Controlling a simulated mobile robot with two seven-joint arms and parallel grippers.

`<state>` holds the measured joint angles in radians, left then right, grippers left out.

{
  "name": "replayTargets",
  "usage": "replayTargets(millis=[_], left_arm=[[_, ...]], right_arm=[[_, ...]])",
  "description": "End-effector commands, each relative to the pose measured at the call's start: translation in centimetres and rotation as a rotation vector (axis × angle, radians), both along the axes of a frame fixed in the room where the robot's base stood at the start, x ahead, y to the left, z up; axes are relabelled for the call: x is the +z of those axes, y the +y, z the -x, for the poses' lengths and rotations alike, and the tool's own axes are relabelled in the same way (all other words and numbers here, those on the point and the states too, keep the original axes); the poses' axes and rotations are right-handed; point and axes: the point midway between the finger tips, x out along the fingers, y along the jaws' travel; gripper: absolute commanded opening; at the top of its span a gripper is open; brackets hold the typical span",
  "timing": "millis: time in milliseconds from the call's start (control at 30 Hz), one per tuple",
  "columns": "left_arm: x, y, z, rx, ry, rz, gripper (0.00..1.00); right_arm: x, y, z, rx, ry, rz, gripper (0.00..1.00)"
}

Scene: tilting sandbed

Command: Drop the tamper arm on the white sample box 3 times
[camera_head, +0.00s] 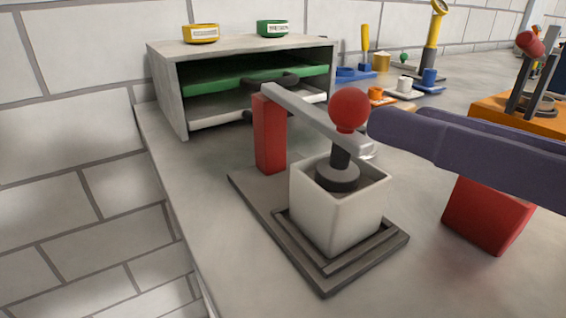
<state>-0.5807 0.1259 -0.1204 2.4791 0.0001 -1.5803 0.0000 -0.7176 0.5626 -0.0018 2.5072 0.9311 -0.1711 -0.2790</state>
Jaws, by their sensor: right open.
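The tamper arm (308,114) is a grey bar hinged on a red post (268,136), with a red ball knob (349,109) near its free end. It slopes slightly down toward the knob. Its dark round tamper foot (337,178) hangs inside the mouth of the white sample box (335,222). I cannot tell whether it touches the contents. The box stands upright on a grey base plate (255,196). My right gripper (374,130) comes in from the right, open, with its purple fingers just right of the knob and the bar's end. My left gripper is out of view.
A grey shelf unit (172,98) with green and white trays stands behind, with yellow (201,34) and green (272,28) containers on top. A red block (487,215) stands under my right gripper. An orange stand (497,108) is at the right. The front-left counter edge is clear.

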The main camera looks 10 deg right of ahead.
Motion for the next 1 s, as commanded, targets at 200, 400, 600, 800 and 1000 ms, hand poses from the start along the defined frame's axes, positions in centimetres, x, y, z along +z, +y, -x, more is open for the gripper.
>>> replayTargets(millis=[200,400,600,800,1000], left_arm=[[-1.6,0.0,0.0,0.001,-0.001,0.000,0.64],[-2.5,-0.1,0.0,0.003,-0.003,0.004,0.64],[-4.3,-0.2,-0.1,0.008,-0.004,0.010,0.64],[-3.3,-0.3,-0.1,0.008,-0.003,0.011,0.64],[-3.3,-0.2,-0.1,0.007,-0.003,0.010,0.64]], right_arm=[[-0.8,-0.1,-0.4,-0.011,-0.024,-0.022,0.65],[-0.7,0.8,-2.2,-0.013,-0.029,-0.026,0.65],[-0.9,2.3,-4.5,-0.011,-0.028,-0.026,0.65],[-0.5,3.8,-7.2,-0.009,-0.020,-0.022,0.65],[-0.7,4.6,-8.5,-0.009,-0.019,-0.020,0.65]])
